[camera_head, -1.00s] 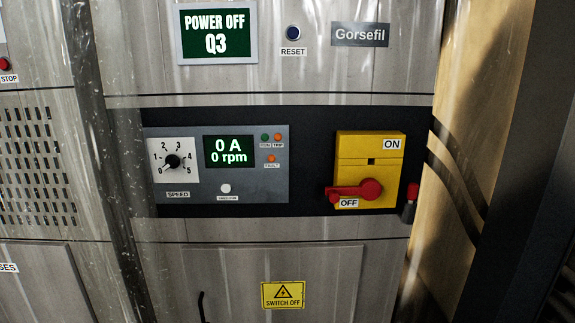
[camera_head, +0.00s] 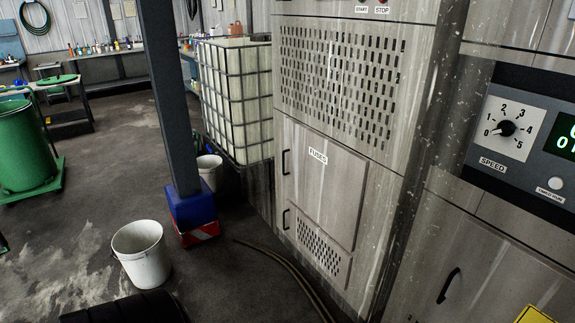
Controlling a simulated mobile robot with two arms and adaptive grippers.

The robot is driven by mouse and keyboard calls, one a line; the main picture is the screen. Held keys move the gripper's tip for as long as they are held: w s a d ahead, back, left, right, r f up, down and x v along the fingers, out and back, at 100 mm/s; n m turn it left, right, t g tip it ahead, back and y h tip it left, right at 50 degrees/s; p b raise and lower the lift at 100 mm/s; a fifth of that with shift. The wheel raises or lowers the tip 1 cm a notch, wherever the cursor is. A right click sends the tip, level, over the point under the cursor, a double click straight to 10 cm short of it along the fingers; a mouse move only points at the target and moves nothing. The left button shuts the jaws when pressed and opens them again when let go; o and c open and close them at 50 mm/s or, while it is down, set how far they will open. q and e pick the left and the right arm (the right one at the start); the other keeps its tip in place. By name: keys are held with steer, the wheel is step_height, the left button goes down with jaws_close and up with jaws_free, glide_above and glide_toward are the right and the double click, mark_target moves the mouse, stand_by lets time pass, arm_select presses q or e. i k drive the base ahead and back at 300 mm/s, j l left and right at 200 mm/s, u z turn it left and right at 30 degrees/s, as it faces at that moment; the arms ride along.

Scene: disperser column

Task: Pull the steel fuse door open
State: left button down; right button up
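The steel fuse door (camera_head: 330,190) is a flat grey panel on the cabinet front, right of the middle. It bears a white FUSES label (camera_head: 318,156) and looks closed, flush with the cabinet. A black bar handle (camera_head: 285,162) stands upright at its left edge. Neither of my grippers is in view.
A blue post (camera_head: 194,208) with a red-and-white foot and a white bucket (camera_head: 141,252) stand left of the cabinet. A caged white tank (camera_head: 236,95) is behind. Hoses (camera_head: 290,270) lie on the floor before the cabinet. The speed panel (camera_head: 510,128) is at right.

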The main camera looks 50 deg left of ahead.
mark_target(326, 180)
steer(key=u, duration=1.45)
steer(key=i+j, duration=0.15)
steer(key=l+z, duration=0.05)
